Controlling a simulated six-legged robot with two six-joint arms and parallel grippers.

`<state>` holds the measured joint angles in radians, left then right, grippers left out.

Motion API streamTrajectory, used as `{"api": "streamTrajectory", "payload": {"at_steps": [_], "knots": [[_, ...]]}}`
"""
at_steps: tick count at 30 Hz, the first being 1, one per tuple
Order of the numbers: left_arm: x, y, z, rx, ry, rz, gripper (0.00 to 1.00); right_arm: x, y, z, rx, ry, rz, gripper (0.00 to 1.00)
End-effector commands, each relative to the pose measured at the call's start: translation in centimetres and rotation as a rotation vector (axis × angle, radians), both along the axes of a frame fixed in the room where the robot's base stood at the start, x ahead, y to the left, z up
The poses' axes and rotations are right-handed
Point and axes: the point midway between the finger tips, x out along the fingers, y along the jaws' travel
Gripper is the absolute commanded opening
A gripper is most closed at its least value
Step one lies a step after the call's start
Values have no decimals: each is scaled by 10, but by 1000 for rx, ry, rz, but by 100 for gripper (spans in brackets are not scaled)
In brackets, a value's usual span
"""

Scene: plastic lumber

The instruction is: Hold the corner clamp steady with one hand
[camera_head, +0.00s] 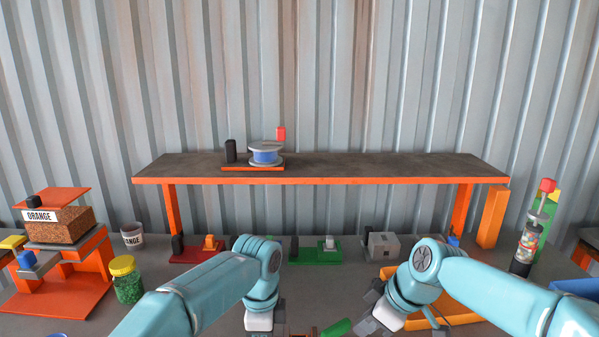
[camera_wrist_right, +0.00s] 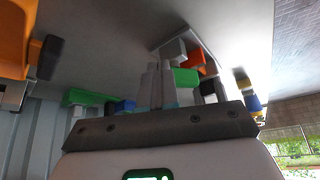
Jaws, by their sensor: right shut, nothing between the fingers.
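I cannot say for sure which piece is the corner clamp. An orange angular frame (camera_head: 425,312) lies on the bench at the lower right, partly hidden by my right arm. My right gripper (camera_head: 378,318) is low over the bench beside that frame's left side. In the right wrist view its two grey fingers (camera_wrist_right: 157,86) are together with nothing between them. A green piece (camera_wrist_right: 186,77) shows just beyond the fingers. My left gripper (camera_head: 262,332) is at the bottom edge of the head view, its fingers cut off. A green-handled tool (camera_head: 336,328) lies between the two grippers.
A grey block (camera_head: 382,246), a green-based fixture (camera_head: 315,252) and a red-based fixture (camera_head: 200,250) stand along the back. A raised shelf (camera_head: 400,168) with a spool (camera_head: 265,153) spans behind. A green jar (camera_head: 127,282) and an orange stand (camera_head: 75,278) are left, a bead-filled tube (camera_head: 527,243) right.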

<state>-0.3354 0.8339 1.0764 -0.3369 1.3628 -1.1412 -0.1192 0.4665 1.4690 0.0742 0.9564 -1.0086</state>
Motion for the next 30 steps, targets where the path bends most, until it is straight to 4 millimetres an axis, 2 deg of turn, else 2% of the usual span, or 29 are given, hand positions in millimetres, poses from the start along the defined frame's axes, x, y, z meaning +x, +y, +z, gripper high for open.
{"api": "streamTrajectory", "payload": {"at_steps": [5, 18, 29, 30], "knots": [[0, 0, 0, 0, 1, -1, 0, 0, -3, 6, 1, -3, 0, 0], [0, 0, 0, 0, 1, -1, 0, 0, -3, 58, 0, -2, 0, 0], [0, 0, 0, 0, 1, -1, 0, -1, -3, 60, 0, 0, 0, 0], [0, 0, 0, 0, 1, -1, 44, -1, -3, 60, 0, 0, 0, 0]]}}
